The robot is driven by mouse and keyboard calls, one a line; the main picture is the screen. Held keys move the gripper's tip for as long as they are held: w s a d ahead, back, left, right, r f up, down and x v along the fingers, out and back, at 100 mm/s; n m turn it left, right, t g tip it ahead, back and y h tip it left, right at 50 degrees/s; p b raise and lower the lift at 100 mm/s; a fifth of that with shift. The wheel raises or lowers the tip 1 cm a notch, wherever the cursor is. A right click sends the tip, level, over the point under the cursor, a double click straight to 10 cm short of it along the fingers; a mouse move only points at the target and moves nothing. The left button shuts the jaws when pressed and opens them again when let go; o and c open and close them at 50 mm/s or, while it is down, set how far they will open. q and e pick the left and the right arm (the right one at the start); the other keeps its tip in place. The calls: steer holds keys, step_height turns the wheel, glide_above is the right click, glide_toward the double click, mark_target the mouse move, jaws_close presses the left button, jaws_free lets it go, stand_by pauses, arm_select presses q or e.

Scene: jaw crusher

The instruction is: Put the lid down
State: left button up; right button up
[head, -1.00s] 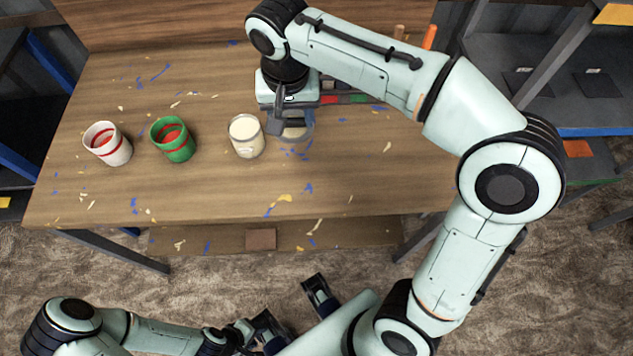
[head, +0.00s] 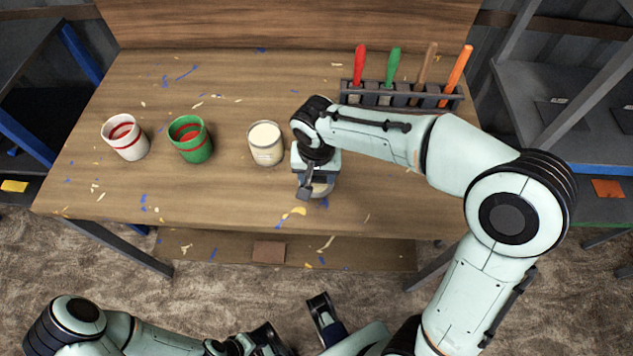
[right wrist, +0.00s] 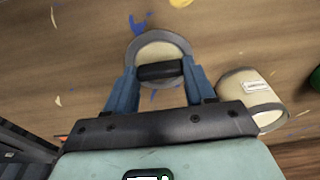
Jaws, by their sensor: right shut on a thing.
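The lid (right wrist: 160,52) is round, with a cream middle, a grey rim and a black handle (right wrist: 160,71). My right gripper (right wrist: 160,75) is shut on the handle. In the head view the right gripper (head: 312,192) is near the table's front edge, right of the cream can, and mostly covers the lid (head: 324,188). I cannot tell whether the lid touches the tabletop. The cream can (head: 266,150) stands upright beside it, apart, and shows in the right wrist view (right wrist: 243,92). My left gripper (head: 294,318) is open and empty, low before the table.
A green can (head: 190,146) and a white can with red bands (head: 125,145) stand at the left. A rack (head: 400,96) with several colored-handled tools stands at the back right. The wooden table (head: 230,205) is paint-flecked, with free room at front and right.

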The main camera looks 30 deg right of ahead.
mark_target(317, 179)
steer(key=shift+f+b, duration=0.3)
steer(key=shift+f, duration=1.55)
steer(key=shift+f, duration=0.1)
steer(key=shift+f, duration=0.15)
steer(key=o, duration=1)
steer(key=shift+r, duration=0.2)
